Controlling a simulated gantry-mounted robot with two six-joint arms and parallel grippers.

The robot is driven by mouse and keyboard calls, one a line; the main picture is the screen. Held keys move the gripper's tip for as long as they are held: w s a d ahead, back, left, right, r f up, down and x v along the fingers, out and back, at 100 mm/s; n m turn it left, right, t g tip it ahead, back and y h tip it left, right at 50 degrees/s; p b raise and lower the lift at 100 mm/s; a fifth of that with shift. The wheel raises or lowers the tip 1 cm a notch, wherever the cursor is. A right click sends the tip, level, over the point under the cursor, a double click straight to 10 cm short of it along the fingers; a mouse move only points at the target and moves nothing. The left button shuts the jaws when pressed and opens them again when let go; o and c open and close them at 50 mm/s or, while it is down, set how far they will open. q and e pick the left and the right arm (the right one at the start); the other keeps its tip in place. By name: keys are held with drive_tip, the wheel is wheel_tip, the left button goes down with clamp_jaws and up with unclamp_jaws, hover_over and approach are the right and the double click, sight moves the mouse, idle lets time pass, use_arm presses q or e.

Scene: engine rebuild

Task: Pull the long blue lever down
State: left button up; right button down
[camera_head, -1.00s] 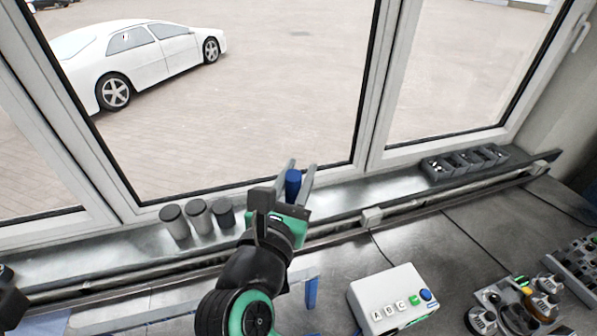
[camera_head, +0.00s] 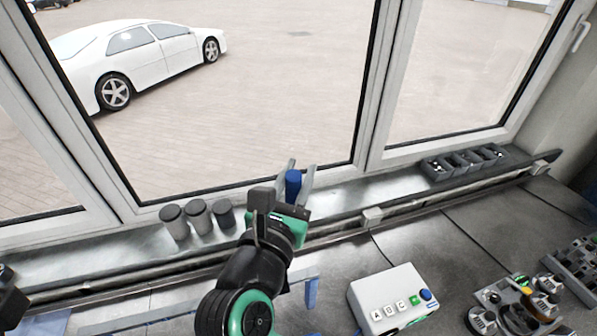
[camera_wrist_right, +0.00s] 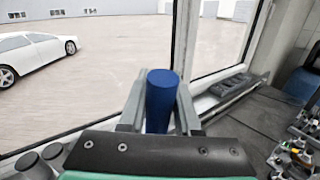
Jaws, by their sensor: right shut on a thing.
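The blue lever handle (camera_head: 293,184) stands up between the fingers of my right gripper (camera_head: 297,180) in the head view. In the right wrist view the blue handle (camera_wrist_right: 161,98) is a round-topped cylinder, with one grey finger of my right gripper (camera_wrist_right: 160,108) on each side of it. The gripper is shut on the handle. The lower part of the lever is hidden behind the gripper and arm. A small blue piece (camera_head: 311,292) shows below, beside my right arm; I cannot tell what it belongs to. My left gripper does not show clearly.
Several dark cylinders (camera_head: 198,216) stand on the window sill left of my right gripper. A grey compartment tray (camera_head: 465,163) lies on the sill at right. A white button box (camera_head: 392,300) sits on the bench, with engine parts (camera_head: 520,305) at its right. The window is close behind.

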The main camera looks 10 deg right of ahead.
drive_tip(key=s+d+f+m+t+h+b, duration=0.1)
drive_tip(key=s+f+m+t+h+b, duration=0.1)
drive_tip(key=s+b, duration=0.6)
drive_tip(key=s+f+m+t+h+b, duration=0.2)
drive_tip(key=s+f+b, duration=0.3)
drive_tip(key=s+b, duration=0.4)
drive_tip(key=shift+s+d+m+h, duration=0.3)
drive_tip(key=shift+s+d+m, duration=0.1)
drive_tip(key=shift+m, duration=0.4)
drive_tip(key=c, duration=0.6)
unclamp_jaws()
drive_tip(key=shift+f, duration=0.1)
